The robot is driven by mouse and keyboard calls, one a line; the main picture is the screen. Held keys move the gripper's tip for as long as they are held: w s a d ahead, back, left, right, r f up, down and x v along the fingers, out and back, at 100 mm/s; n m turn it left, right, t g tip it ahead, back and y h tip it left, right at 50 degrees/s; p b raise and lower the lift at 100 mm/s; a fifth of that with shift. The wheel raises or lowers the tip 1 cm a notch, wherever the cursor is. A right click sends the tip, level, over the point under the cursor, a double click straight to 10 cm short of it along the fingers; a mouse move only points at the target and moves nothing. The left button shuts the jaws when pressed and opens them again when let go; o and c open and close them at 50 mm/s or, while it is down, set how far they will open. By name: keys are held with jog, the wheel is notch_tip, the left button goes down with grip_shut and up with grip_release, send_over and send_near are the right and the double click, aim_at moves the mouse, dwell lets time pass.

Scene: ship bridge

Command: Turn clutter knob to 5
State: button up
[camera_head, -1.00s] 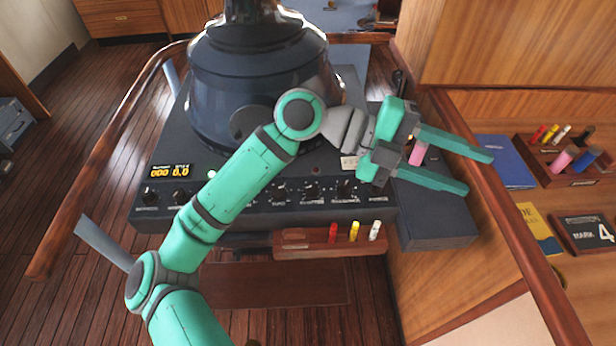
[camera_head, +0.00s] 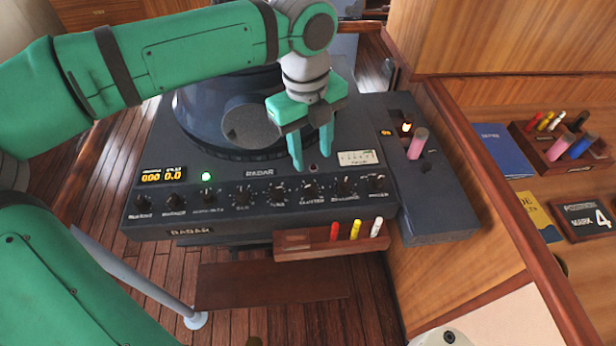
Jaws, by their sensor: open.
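The clutter knob (camera_head: 311,189) is a small dark knob in the row along the front of the radar console (camera_head: 225,218), above the label that reads CLUTTER. Its exact pointer setting is too small to read. My gripper (camera_head: 312,160) is open and empty, with its two green fingers pointing down. The fingertips are just behind and above the clutter knob, apart from it, and nothing is held between them.
Other similar knobs flank it, such as the tune knob (camera_head: 277,191) and one to the right (camera_head: 345,186). A small rack (camera_head: 295,246) with red, yellow and white sticks hangs below. A pink cylinder (camera_head: 417,145) stands on the right side panel.

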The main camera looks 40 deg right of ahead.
aim_at(310, 185)
jog(key=f, duration=1)
jog(key=shift+w+f, duration=0.25)
jog(key=shift+f, duration=0.1)
grip_shut()
